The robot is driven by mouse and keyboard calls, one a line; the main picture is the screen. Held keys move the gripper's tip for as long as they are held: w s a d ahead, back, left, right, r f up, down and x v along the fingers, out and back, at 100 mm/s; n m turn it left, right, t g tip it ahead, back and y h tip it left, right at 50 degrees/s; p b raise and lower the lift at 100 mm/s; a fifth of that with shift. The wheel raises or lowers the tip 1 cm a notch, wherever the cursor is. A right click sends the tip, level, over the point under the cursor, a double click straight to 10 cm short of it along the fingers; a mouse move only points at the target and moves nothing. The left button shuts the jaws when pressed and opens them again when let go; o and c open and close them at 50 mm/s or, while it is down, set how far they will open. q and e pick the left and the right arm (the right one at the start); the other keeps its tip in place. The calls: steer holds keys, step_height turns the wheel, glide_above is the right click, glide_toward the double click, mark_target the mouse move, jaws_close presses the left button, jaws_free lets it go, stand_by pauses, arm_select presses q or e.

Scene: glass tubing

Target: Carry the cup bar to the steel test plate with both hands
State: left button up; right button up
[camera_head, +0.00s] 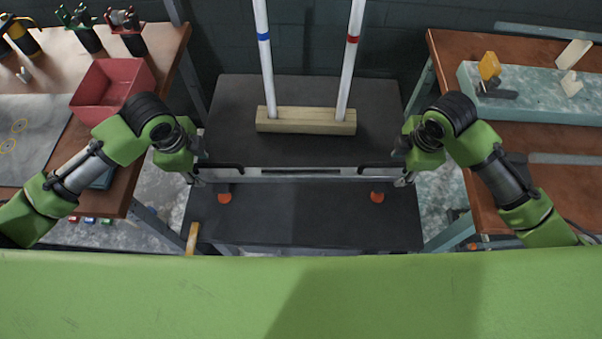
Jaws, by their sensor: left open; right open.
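The cup bar (300,179) is a long grey bar lying left to right in front of me, with orange suction cups (224,197) under it near both ends and black handles (378,167) on top. My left gripper (199,165) is open at the bar's left end. My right gripper (402,162) is open at the bar's right end. Both fingertips are small and partly hidden, so I cannot tell whether they touch the bar. The steel test plate (32,130) is a grey sheet with yellow circles on the left bench, cut off by the picture edge.
A red bin (108,88) and clamp-like tools (80,30) are on the left bench (164,62). A wooden block (305,121) with two white tubes (349,60) stands on the dark middle table (240,92). The right bench (445,50) bears a pale slab (535,95).

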mark_target(394, 173)
arm_select(q)
steer(key=f, duration=0.2)
steer(key=w+f, duration=0.1)
steer(key=f, duration=0.4)
steer(key=shift+w, duration=0.25)
arm_select(e)
steer(key=f, duration=0.2)
steer(key=w+f, duration=0.1)
steer(key=f, duration=0.4)
steer(key=shift+w, duration=0.25)
arm_select(q)
steer(key=shift+c, duration=0.4)
arm_select(e)
steer(key=shift+c, duration=0.4)
arm_select(q)
jaws_close()
arm_select(e)
jaws_close()
arm_select(q)
steer(key=shift+s+r, duration=0.1)
arm_select(e)
steer(key=shift+s+r, duration=0.1)
